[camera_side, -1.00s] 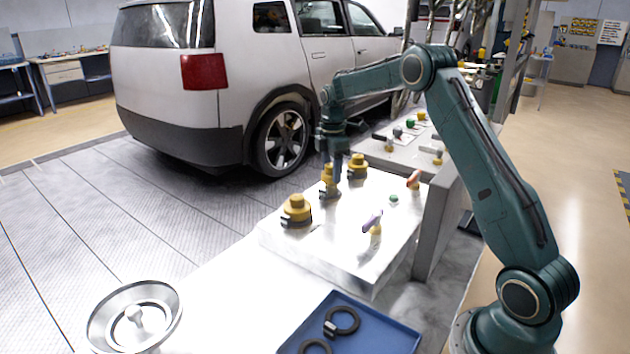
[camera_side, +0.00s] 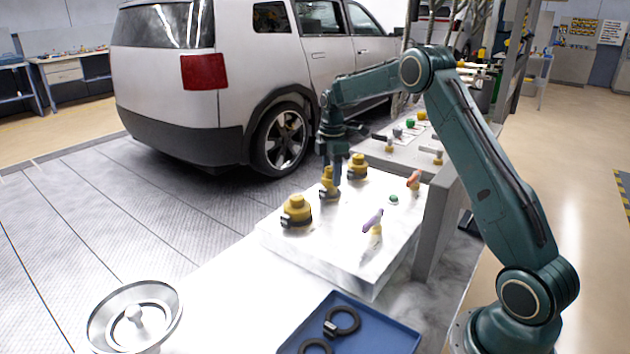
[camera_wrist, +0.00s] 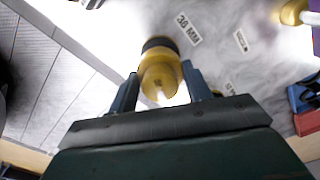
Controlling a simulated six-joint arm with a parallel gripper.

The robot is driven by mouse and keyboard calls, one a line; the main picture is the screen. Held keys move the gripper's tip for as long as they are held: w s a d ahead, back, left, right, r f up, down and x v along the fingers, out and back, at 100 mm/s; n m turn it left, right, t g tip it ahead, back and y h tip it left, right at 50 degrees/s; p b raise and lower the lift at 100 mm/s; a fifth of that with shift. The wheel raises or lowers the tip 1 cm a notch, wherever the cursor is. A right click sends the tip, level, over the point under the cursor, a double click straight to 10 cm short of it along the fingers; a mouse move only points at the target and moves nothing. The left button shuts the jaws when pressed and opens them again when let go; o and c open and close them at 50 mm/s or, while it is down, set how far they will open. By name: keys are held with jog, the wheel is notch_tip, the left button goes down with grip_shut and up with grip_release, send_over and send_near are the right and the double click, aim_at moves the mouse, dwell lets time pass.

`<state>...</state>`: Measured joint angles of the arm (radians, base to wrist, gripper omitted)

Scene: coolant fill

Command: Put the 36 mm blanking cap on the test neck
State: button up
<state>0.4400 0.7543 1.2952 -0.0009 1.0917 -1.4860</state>
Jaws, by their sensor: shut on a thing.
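A yellow stepped cap with a dark band (camera_side: 328,178), the middle of three on the white block, is between my gripper's (camera_side: 333,170) fingers. In the wrist view the fingers (camera_wrist: 160,88) are at both sides of this cap (camera_wrist: 158,68), shut on it. Its narrow end faces the camera, and its dark band is at the far end, beside a label (camera_wrist: 188,29) that seems to read 36 or 38 MM. I cannot tell whether the cap touches the block. I cannot pick out the test neck with certainty.
Other yellow caps stand front left (camera_side: 296,211) and behind (camera_side: 358,167). A purple-topped yellow item (camera_side: 373,222), a green piece (camera_side: 394,198) and an orange-topped item (camera_side: 414,180) stand to the right. A blue tray (camera_side: 375,335) holds black rings. A round metal dish (camera_side: 105,325) is front left.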

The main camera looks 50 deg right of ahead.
aim_at(331, 168)
jog(key=shift+f, duration=0.85)
jog(key=o, duration=1)
jog(key=shift+r, duration=0.1)
notch_tip(331, 168, up, 12)
jog(key=shift+r, duration=0.8)
